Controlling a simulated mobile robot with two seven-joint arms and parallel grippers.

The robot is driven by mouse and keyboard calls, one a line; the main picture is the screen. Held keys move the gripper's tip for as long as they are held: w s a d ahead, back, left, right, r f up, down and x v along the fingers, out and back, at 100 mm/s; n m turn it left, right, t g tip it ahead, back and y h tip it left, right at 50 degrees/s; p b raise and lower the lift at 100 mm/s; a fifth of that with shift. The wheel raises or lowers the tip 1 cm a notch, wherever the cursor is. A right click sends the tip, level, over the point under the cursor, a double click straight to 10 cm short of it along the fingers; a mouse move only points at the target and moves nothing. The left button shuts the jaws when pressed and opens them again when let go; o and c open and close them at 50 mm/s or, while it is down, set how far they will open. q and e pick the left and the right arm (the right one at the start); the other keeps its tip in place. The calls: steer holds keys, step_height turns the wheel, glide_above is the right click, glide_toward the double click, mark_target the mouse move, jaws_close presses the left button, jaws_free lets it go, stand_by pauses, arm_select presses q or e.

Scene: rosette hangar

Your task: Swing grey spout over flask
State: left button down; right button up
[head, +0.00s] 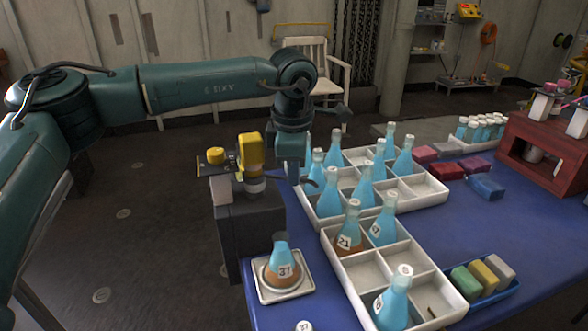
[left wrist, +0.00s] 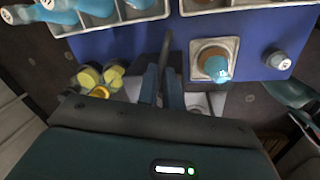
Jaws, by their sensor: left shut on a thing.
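The flask labelled 37 (head: 281,262), blue with a brown lower part, stands upright on a square white-rimmed tray (head: 262,294) at the table's near left corner. It also shows in the left wrist view (left wrist: 215,67). The dark grey spout (left wrist: 167,50) is a thin bar, left of the flask in that view and not over it. My left gripper (head: 292,176) is shut on the spout beside the block with yellow taps; the fingers (left wrist: 162,88) show on either side of it in the wrist view. The grip itself is partly hidden in the head view. My right gripper is not in view.
The dark block (head: 250,228) with yellow taps (head: 250,150) stands at the table's left edge. White divided crates (head: 372,268) with several blue flasks lie close right of the tray. Another flask top (head: 304,326) shows at the bottom. The blue tabletop (head: 500,235) has free room on the right.

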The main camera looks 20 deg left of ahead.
arm_select(q)
steer(key=shift+s, duration=0.1)
steer(key=s+a+m+h, duration=0.1)
steer(key=s+a+m, duration=0.1)
steer(key=s+m, duration=0.5)
steer(key=shift+a+m+g+h, duration=0.3)
steer(key=shift+a+m+h, duration=0.1)
steer(key=shift+m, duration=2.1)
steer(key=shift+s, duration=0.1)
steer(key=c, duration=1.5)
jaws_free()
steer(key=shift+c, duration=0.2)
